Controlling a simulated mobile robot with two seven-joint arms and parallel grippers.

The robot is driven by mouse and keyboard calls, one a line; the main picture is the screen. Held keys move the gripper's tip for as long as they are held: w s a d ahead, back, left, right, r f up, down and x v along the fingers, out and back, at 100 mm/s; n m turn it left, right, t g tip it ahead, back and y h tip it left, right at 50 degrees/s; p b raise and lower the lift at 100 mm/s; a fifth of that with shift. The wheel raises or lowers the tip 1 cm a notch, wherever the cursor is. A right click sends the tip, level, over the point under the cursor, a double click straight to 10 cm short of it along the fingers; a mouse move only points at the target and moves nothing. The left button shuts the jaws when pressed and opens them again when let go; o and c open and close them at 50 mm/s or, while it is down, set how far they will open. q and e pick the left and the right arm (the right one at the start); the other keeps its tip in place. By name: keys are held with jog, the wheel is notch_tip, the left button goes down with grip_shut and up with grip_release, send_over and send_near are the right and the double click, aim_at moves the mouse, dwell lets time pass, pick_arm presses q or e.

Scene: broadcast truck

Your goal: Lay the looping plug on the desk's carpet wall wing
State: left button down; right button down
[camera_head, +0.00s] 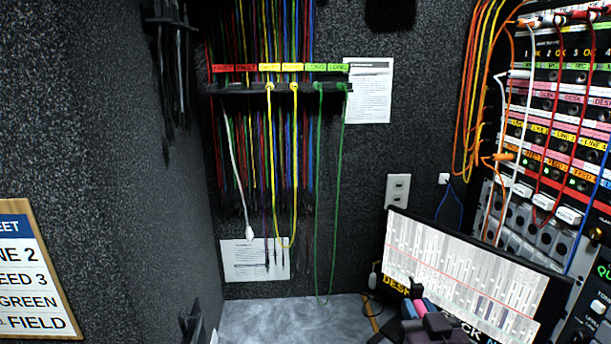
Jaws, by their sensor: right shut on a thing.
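My right gripper (416,298) is low in the head view, right of centre, in front of the tilted screen. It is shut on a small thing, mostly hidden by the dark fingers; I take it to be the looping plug. Pink and teal patches show at the gripper, but I cannot tell whether they are plug or gripper. The pale grey desk wing (270,318) runs along the carpet wall at the bottom, left of the gripper. A dark shape (192,322) at the wing's left edge looks like part of my left gripper; its jaws are unclear.
A labelled cable rack (225,88) hangs on the carpet wall, with green and yellow cables looping down near the wing. A tilted screen (470,275) and a patch bay (560,110) with cables crowd the right. A sign board (35,270) stands at left. The wing's visible top looks clear.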

jog(key=s+d+f, duration=0.1)
jog(key=s+f, duration=0.2)
jog(key=f, duration=0.2)
jog(key=shift+s+d+f+h, duration=0.15)
jog(key=shift+f+h, duration=0.15)
jog(key=shift+f, duration=0.05)
